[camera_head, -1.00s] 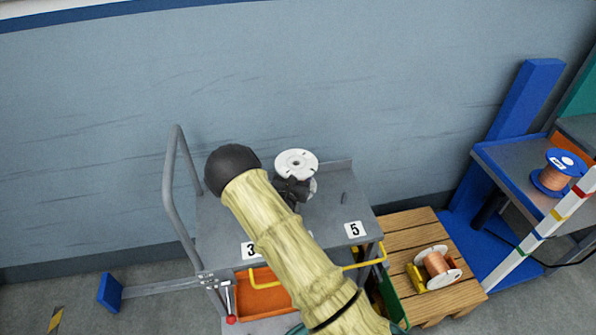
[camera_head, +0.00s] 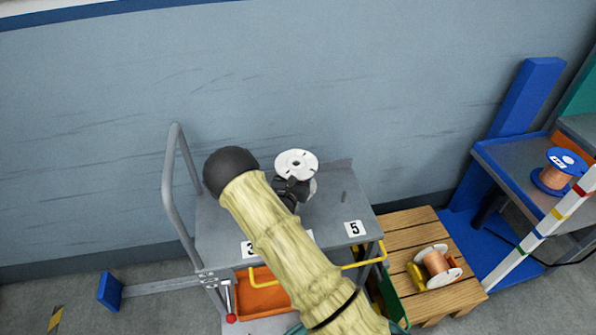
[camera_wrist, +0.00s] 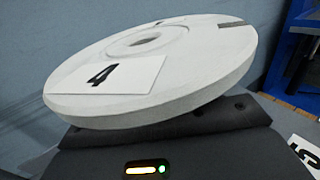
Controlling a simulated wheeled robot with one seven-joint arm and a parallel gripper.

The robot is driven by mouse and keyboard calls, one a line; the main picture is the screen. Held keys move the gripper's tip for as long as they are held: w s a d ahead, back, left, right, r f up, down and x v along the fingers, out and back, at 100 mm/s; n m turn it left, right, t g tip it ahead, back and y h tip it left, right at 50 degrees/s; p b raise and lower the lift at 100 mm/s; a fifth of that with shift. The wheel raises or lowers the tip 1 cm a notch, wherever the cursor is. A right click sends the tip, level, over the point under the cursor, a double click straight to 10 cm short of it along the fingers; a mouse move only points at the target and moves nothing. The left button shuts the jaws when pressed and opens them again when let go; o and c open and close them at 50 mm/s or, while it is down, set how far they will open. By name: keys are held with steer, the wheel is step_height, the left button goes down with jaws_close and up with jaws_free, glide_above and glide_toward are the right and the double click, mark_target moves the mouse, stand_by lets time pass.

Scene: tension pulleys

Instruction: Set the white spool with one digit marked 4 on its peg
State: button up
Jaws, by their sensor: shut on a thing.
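The white spool (camera_head: 297,164) is at my gripper (camera_head: 292,190), over the back part of the grey cart top. In the wrist view its white flange (camera_wrist: 150,75) fills the upper middle, tilted in the picture, with a label marked 4 (camera_wrist: 105,76). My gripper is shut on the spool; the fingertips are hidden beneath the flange. The cart top (camera_head: 225,215) bears labels 3 (camera_head: 249,249) and 5 (camera_head: 355,229). A short dark peg (camera_head: 344,197) stands behind label 5. My arm hides the middle of the cart, so no peg shows under the spool.
The cart's grey handle (camera_head: 172,190) rises at the left. A wooden pallet (camera_head: 405,232) with a white-flanged copper spool (camera_head: 437,264) is at the right. A wall is close behind the cart.

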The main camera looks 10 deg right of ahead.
steer(key=shift+f+b, duration=0.55)
steer(key=shift+f, duration=0.7)
stand_by(0.7)
steer(key=shift+f, duration=0.35)
steer(key=shift+f+b, duration=0.9)
steer(key=shift+f, duration=0.75)
stand_by(0.5)
steer(key=shift+f, duration=0.35)
steer(key=shift+f+b, duration=1.05)
steer(key=shift+f, duration=1.35)
stand_by(0.8)
